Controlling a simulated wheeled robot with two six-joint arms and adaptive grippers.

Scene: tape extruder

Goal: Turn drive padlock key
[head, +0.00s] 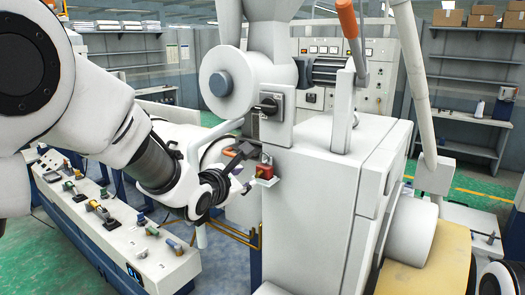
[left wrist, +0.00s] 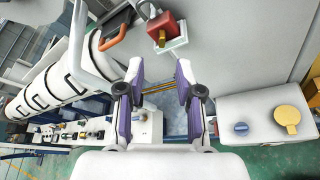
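A red padlock (head: 265,172) hangs on the side of the white machine housing, at a small white plate, below a black rotary switch (head: 270,105). In the left wrist view the padlock (left wrist: 167,27) is at top centre, with a brass-coloured part (left wrist: 161,41) at its lower end that may be the key. My left gripper (head: 241,168) is just left of the padlock in the head view. In the left wrist view its two purple-and-grey fingers (left wrist: 160,70) are spread with nothing between them, and the padlock lies beyond their tips, apart from them. My right gripper is not in view.
A control desk (head: 150,250) with several coloured switches stands at the lower left. An orange handle (left wrist: 118,27) and a white bent bar lie left of the padlock in the left wrist view. The housing wall (head: 310,215) is close on the right.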

